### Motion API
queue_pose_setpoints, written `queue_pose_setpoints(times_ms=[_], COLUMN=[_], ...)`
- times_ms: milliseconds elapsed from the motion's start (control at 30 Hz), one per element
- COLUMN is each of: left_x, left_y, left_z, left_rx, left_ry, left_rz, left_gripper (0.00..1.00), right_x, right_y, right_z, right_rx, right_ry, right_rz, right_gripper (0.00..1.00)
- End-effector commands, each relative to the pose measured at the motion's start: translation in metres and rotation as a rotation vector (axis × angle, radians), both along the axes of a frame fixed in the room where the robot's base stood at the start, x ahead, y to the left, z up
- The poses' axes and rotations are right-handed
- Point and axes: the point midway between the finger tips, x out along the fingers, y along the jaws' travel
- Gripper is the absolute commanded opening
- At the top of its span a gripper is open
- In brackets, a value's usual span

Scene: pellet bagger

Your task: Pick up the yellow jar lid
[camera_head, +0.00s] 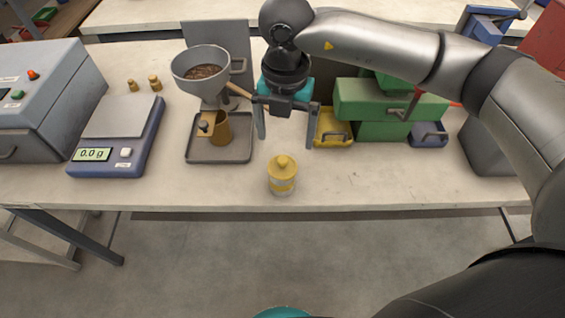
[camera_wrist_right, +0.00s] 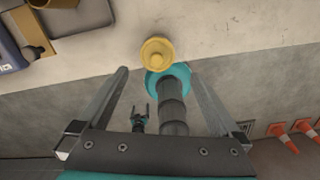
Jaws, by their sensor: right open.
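The yellow jar lid (camera_head: 283,163), with a small knob on top, sits on a jar (camera_head: 282,184) with a pale band near the front edge of the bench. In the right wrist view the lid (camera_wrist_right: 157,52) shows from above, beyond the fingertips and between their lines. My right gripper (camera_head: 286,141) is open and empty, with its fingers pointing down above the bench, behind the jar and apart from it. My left gripper is not clearly seen in the head view; a small dark gripper (camera_wrist_right: 140,117) low in the wrist view appears to be it, its jaws apart.
A scale (camera_head: 117,135) reading 0.0 g is at left. Green boxes (camera_head: 385,110), a yellow bin (camera_head: 334,128) and a blue bin (camera_head: 428,135) stand right. Bench around the jar is clear.

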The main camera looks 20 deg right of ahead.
Motion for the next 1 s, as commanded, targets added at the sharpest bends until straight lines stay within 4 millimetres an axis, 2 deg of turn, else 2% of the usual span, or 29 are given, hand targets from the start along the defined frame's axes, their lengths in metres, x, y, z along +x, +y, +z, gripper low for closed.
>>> queue_pose_setpoints(times_ms=[100, 367, 633, 767, 967, 1000], left_x=[0.0, 0.0, 0.0, 0.0, 0.0, 0.0], left_y=[0.0, 0.0, 0.0, 0.0, 0.0, 0.0], left_z=[-0.001, -0.001, -0.001, -0.001, -0.001, -0.001], left_rx=[0.0, 0.0, 0.0, 0.0, 0.0, 0.0], left_ry=[0.0, 0.0, 0.0, 0.0, 0.001, 0.001], left_rz=[0.0, 0.0, 0.0, 0.0, 0.0, 0.0], left_gripper=[0.99, 0.99, 0.99, 0.99, 0.99, 0.99], right_x=[-0.001, 0.0, 0.001, 0.001, 0.001, 0.001], right_y=[0.0, 0.002, 0.005, 0.005, 0.005, 0.005], right_z=[-0.022, -0.04, -0.079, -0.086, -0.087, -0.086], right_rx=[0.0, 0.002, 0.002, 0.003, 0.002, 0.002], right_ry=[0.004, 0.002, 0.002, 0.001, 0.0, 0.0], right_rz=[0.0, 0.002, 0.002, 0.003, 0.003, 0.003], right_gripper=[1.0, 1.0, 1.0, 1.0, 1.0, 0.97])
